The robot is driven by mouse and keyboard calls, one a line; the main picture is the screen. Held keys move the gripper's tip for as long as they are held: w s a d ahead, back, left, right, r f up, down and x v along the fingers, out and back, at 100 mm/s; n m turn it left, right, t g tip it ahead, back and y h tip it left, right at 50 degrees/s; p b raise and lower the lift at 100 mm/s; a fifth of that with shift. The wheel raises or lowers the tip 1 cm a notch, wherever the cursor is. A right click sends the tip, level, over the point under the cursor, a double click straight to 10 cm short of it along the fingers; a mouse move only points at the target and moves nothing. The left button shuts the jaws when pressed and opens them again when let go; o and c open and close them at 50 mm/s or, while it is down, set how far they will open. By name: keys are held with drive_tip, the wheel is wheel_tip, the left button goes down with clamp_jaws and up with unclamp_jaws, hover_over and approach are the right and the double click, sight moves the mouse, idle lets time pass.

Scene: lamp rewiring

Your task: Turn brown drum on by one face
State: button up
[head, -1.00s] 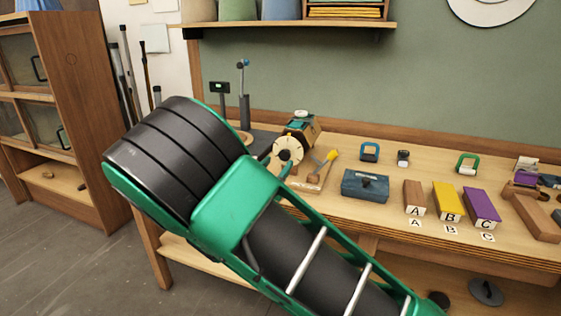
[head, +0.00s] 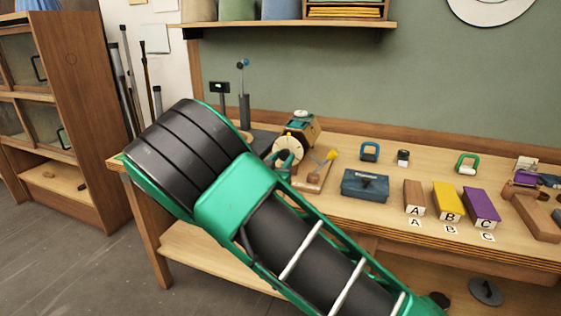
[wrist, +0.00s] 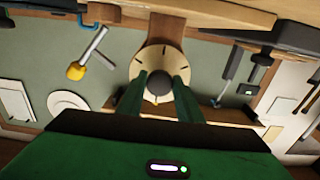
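A cream round dial (head: 287,144) with dark tick marks fronts a brown wooden body (head: 309,132) with a teal top, on the bench. I cannot tell which part is the brown drum. In the wrist view the dial (wrist: 160,58) faces me, with a dark round knob (wrist: 159,83) at its centre and brown wood (wrist: 166,27) above it. My gripper (wrist: 160,77) has its two green fingers apart, one on each side of the knob. Whether they touch it is unclear. In the head view my gripper (head: 287,160) is in front of the dial's lower part.
A wooden stand with a yellow-tipped lever (head: 331,155) is just right of the dial. A blue box (head: 365,185) and blocks lettered A (head: 413,193), B (head: 447,198) and C (head: 480,204) stand further right. A dark post (head: 244,110) rises behind left.

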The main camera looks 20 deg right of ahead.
drive_tip(key=shift+a+n, duration=0.1)
drive_tip(key=shift+n, duration=2.8)
drive_tip(key=shift+a+n, duration=0.1)
drive_tip(key=shift+n, duration=3.1)
drive_tip(key=o, duration=1)
drive_tip(key=v, duration=1)
drive_tip(key=shift+s+a, duration=0.1)
drive_tip(key=shift+s, duration=0.15)
